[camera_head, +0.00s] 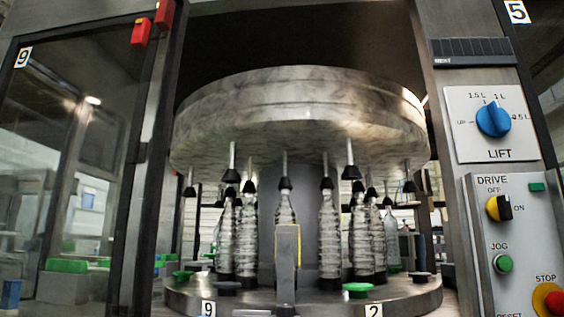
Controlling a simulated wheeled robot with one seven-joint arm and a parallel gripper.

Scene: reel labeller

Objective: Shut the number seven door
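No door marked seven shows in this view. A glass door marked 9 (75,150) stands at the left in a dark frame; I cannot tell whether it is fully shut. A plate marked 5 (516,12) is at the top right corner, on a dark panel mostly cut off by the picture edge. Between them is an opening in the machine, with the carousel inside in plain view and no door across it. My gripper is not in view.
A steel drum (300,105) hangs over clear bottles (330,240) on a round table (400,295). A grey post (287,265) stands at its front. Red switches (141,31) sit top left. The LIFT panel (492,122) and DRIVE panel (520,245) are on the right.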

